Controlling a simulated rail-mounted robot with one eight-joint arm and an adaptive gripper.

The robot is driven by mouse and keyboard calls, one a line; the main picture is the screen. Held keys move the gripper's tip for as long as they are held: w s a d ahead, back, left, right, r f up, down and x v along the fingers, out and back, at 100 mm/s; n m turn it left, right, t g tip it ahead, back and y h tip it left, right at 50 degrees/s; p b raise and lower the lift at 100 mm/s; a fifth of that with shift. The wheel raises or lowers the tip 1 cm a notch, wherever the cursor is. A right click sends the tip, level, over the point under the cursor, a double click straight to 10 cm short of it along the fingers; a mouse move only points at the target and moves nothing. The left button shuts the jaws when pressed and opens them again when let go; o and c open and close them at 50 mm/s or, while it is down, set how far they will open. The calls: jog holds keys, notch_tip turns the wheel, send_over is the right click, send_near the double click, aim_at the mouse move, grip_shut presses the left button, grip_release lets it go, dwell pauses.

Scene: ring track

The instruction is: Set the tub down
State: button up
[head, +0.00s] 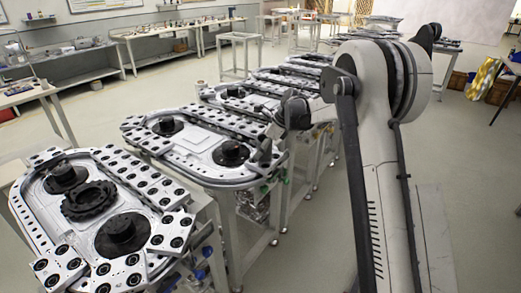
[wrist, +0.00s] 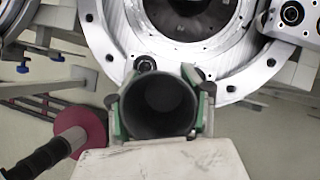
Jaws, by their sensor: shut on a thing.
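The tub (wrist: 158,125) is a dark grey, round, open-topped cylinder in the wrist view, and it looks empty inside. My gripper (wrist: 160,105) is shut on it, with a green-lined finger on each side of its wall. The tub is held just beside the round metal rim of a track table (wrist: 115,55); I cannot tell how high it is above anything. In the head view, my gripper (head: 268,152) is at the right end of the second track table (head: 190,148). The tub is too small and dark there to make out clearly.
A nearer track table (head: 85,225) carries a dark toothed ring (head: 90,201) and dark round hubs. More track tables run back in a row. In the wrist view, a red disc on a dark rod (wrist: 80,132) is at lower left. Open floor lies left of the tables.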

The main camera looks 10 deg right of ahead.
jog(key=o, duration=1.2)
jog(key=shift+c, duration=0.2)
